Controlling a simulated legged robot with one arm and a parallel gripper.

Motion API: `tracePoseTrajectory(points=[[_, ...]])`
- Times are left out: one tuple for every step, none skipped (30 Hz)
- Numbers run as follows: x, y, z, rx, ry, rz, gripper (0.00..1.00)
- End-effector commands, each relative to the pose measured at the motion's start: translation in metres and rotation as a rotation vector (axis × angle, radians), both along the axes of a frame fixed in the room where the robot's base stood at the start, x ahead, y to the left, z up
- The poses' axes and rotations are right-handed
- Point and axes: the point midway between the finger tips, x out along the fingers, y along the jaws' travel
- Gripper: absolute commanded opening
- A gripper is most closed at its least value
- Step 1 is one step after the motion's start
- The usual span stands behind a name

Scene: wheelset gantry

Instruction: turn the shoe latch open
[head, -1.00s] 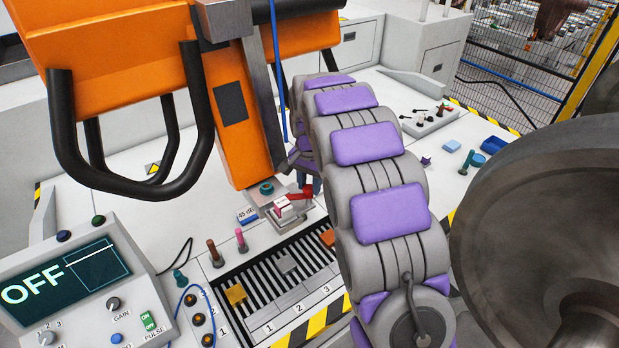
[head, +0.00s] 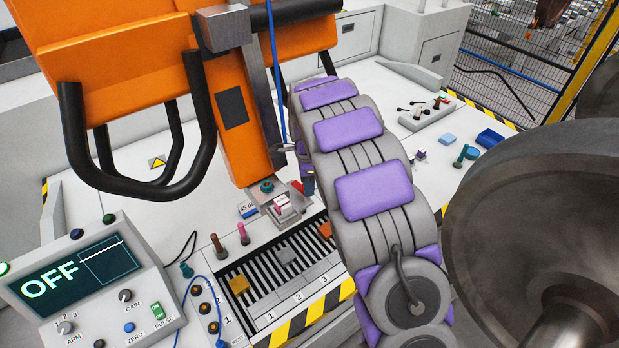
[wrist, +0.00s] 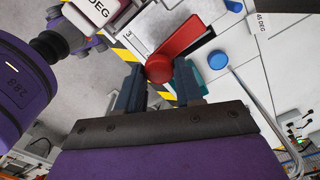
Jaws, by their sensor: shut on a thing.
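The red shoe latch (wrist: 182,38) is a red lever with a round knob at its near end, seen in the wrist view. My gripper (wrist: 159,82) has its two dark blue fingers on either side of the knob and is shut on it. In the head view the red latch (head: 297,187) shows only in part beside the small metal shoe holder (head: 284,211), below the orange column. My gripper there is mostly hidden behind my grey and purple arm.
An orange gantry column (head: 240,120) with black hoop handles (head: 140,190) stands close left of my arm. A slotted tray (head: 280,265) and a control box reading OFF (head: 90,275) lie in front. Large metal wheels (head: 540,220) fill the right.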

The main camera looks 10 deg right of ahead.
Motion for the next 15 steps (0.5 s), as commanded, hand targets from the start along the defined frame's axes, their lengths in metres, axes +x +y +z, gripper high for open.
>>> tracePoseTrajectory(points=[[0.0006,0.0021,0.0019,0.003,-0.001,-0.037,0.05],[0.0008,0.0020,0.0018,0.002,-0.001,-0.060,0.05],[0.0010,0.0022,0.0016,0.001,-0.002,-0.090,0.05],[0.0012,0.0024,0.0015,0.002,-0.002,-0.111,0.05],[0.0014,0.0026,0.0014,0.002,-0.002,-0.130,0.05],[0.0016,0.0029,0.0013,0.002,-0.002,-0.156,0.05],[0.0018,0.0029,0.0011,0.002,-0.002,-0.173,0.06],[0.0020,0.0030,0.0011,0.002,-0.003,-0.190,0.05],[0.0021,0.0030,0.0010,0.002,-0.003,-0.210,0.05],[0.0022,0.0030,0.0009,0.001,-0.003,-0.223,0.05],[0.0023,0.0030,0.0009,0.002,-0.003,-0.236,0.05],[0.0025,0.0029,0.0008,0.002,-0.003,-0.252,0.05],[0.0026,0.0028,0.0008,0.002,-0.003,-0.262,0.05],[0.0027,0.0027,0.0007,0.002,-0.003,-0.272,0.05],[0.0027,0.0026,0.0007,0.002,-0.004,-0.282,0.05]])
